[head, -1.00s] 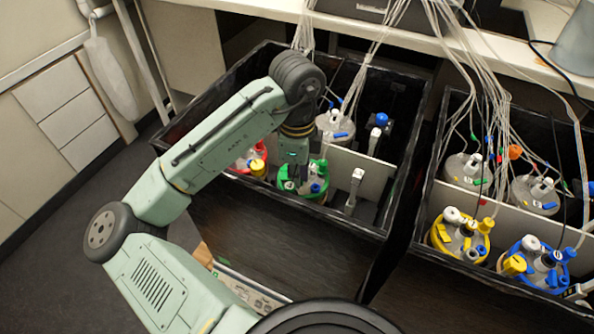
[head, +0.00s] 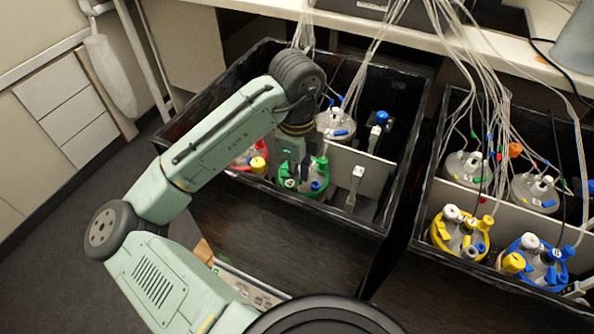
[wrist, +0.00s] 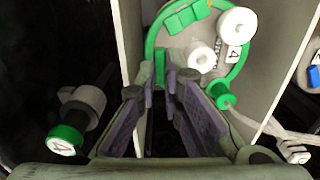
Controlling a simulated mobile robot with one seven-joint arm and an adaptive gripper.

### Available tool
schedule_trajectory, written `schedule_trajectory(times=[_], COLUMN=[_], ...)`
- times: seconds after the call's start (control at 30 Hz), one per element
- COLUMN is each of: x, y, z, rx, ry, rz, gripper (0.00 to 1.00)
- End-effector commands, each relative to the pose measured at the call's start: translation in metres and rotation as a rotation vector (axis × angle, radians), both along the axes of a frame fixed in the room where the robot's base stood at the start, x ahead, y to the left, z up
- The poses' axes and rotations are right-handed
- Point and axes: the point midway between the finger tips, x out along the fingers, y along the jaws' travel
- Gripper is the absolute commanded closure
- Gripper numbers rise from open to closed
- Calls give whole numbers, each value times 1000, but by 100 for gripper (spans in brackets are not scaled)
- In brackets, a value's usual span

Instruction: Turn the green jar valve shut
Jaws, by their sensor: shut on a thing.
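The green-ringed jar (head: 318,188) stands in the left black bin, with a grey lid and white fittings. It also shows in the wrist view (wrist: 247,50). My gripper (wrist: 169,80) reaches down over the jar's near edge. Its two fingers are close together at the tips, shut on a small upright green piece (wrist: 160,66), which looks like the jar's valve. The fingertips hide much of that piece, so its exact turn angle cannot be told. In the head view my gripper (head: 290,170) covers the jar's left part.
A red-ringed jar (head: 240,163) stands close on the left. A pale divider plate (head: 362,170) is on the right. In the wrist view, a green-capped connector (wrist: 65,140) and a green fitting (wrist: 222,95) flank my fingers. Tubes hang behind; yellow (head: 441,237) and blue (head: 540,279) jars fill the right bin.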

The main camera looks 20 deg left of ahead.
Motion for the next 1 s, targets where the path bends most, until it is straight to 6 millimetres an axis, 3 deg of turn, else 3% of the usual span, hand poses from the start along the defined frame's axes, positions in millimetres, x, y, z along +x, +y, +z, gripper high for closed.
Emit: schedule_trajectory(times=[0.33,0.67,0.77,1.0], x=[0,0,0,1], y=[0,0,1,1], z=[0,3,14,63], rx=[0,1,3,5], ry=[0,0,-2,-2], rz=[0,0,0,0], gripper=[72,72,72,72])
